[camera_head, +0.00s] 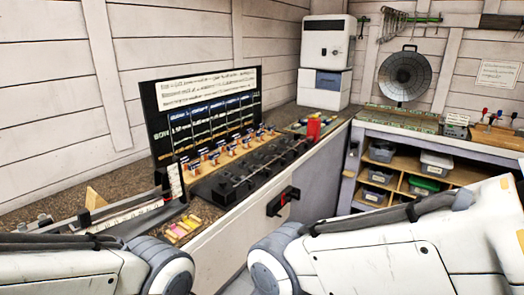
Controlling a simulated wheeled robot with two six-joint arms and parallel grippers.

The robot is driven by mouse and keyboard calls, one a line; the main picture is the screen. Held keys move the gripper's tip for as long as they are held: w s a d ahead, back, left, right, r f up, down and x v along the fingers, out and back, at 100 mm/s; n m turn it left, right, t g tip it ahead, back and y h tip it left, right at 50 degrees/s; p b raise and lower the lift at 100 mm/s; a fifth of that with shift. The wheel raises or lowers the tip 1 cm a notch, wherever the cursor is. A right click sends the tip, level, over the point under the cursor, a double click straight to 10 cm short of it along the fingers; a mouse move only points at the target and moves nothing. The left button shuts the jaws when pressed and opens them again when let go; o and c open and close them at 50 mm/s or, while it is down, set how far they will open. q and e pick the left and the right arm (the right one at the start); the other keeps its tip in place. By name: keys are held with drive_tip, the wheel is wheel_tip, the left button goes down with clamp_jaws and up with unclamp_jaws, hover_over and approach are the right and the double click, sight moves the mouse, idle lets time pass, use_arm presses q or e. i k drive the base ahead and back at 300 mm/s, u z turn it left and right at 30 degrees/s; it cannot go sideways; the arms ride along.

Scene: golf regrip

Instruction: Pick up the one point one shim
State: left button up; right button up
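I cannot pick out the one point one shim, as the labels are too small to read. Small yellow and pink pieces (182,229) lie together on the bench near its front edge, left of centre. Several small orange and blue pieces (226,147) stand in a row before a black upright board (209,109) with a printed header. I cannot tell whether any of these is the shim. My arms' white links cross the bottom of the head view, left and right. Neither gripper shows.
A black rack (251,167) lies along the bench (208,212). A black vise-like clamp (283,201) juts from its front. A long ruler-like strip (130,213) lies at left. A red object (314,127) and a white machine (326,62) stand farther back. A cubby shelf (410,187) is at right.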

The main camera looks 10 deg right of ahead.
sight(246, 140)
drive_tip(key=z, duration=0.95)
drive_tip(key=k, duration=1.2)
drive_tip(key=z, duration=0.9)
drive_tip(key=i, duration=2.7)
drive_tip(key=u, duration=0.6)
drive_tip(key=i, duration=1.6)
drive_tip(key=u, duration=1.3)
drive_tip(key=i, duration=0.9)
drive_tip(key=u, duration=1.6)
drive_tip(key=i, duration=0.6)
drive_tip(key=u, duration=0.4)
